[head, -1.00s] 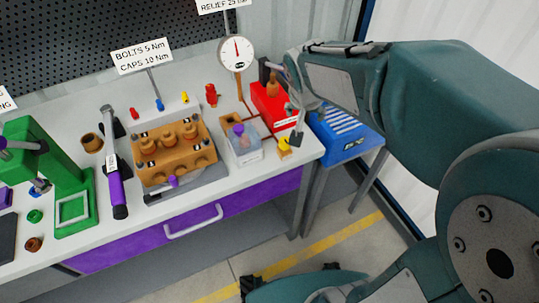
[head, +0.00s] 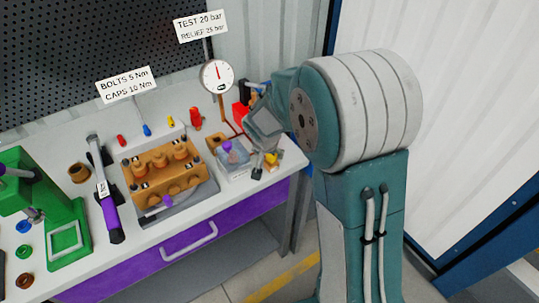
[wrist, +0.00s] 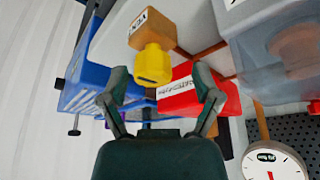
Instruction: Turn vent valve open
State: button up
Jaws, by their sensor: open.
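The vent valve is a yellow knob (wrist: 152,65) on a small orange-brown block (wrist: 152,25) with a label that seems to read VENT. In the head view the knob (head: 271,158) is at the right front corner of the bench. My gripper (wrist: 160,97) is open in the wrist view, with its two fingers spread either side of the knob's line. The knob shows just past the fingertips, in the gap between them, and nothing is held. In the head view my gripper (head: 258,165) is over that corner, and my arm partly hides the area.
A red box (wrist: 195,92) is close beside the knob, and a clear container (wrist: 275,45) is near it. A pressure gauge (head: 217,76) stands behind. A blue thing (wrist: 90,75) lies beyond the bench edge. An orange pump block (head: 165,170) sits farther left.

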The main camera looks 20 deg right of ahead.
jog(key=shift+w+f, duration=0.15)
jog(key=shift+f, duration=0.35)
jog(key=shift+d+f, duration=0.15)
jog(key=shift+w+d, duration=0.1)
jog(key=shift+d, duration=0.45)
jog(key=shift+a, duration=0.25)
grip_shut()
jog(key=shift+f, duration=0.1)
